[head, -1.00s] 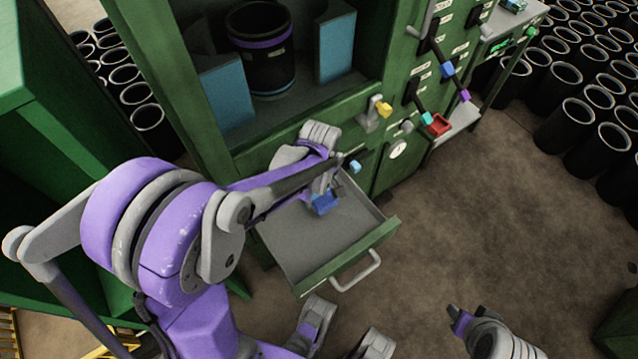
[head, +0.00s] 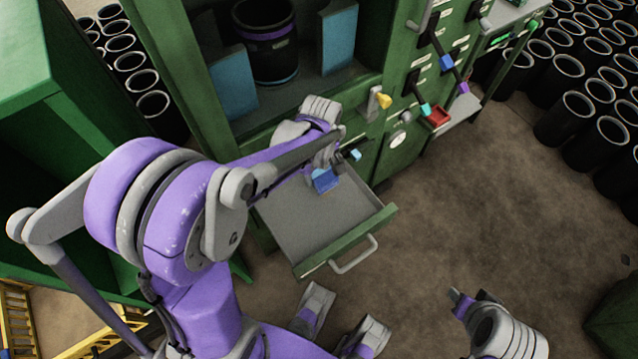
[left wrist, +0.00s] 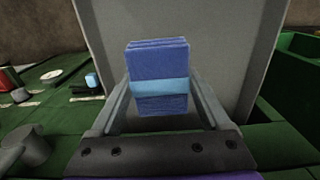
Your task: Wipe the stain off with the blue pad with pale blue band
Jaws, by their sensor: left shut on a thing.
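The blue pad with pale blue band (head: 325,181) is between the fingers of my left gripper (head: 328,174), above the open grey drawer (head: 305,235) of the green cabinet. In the left wrist view the pad (left wrist: 158,62) stands upright between both fingers, its pale blue band facing the camera. My left gripper (left wrist: 160,100) is shut on it. A purple and grey part at the lower right of the head view appears to be my right arm (head: 495,330); its jaws are not clear. I see no stain in either view.
A black bin (head: 265,50) stands between blue panels on the cabinet shelf. Many black sleeves (head: 575,110) stand at the right. The brown floor (head: 470,215) before the cabinet is clear.

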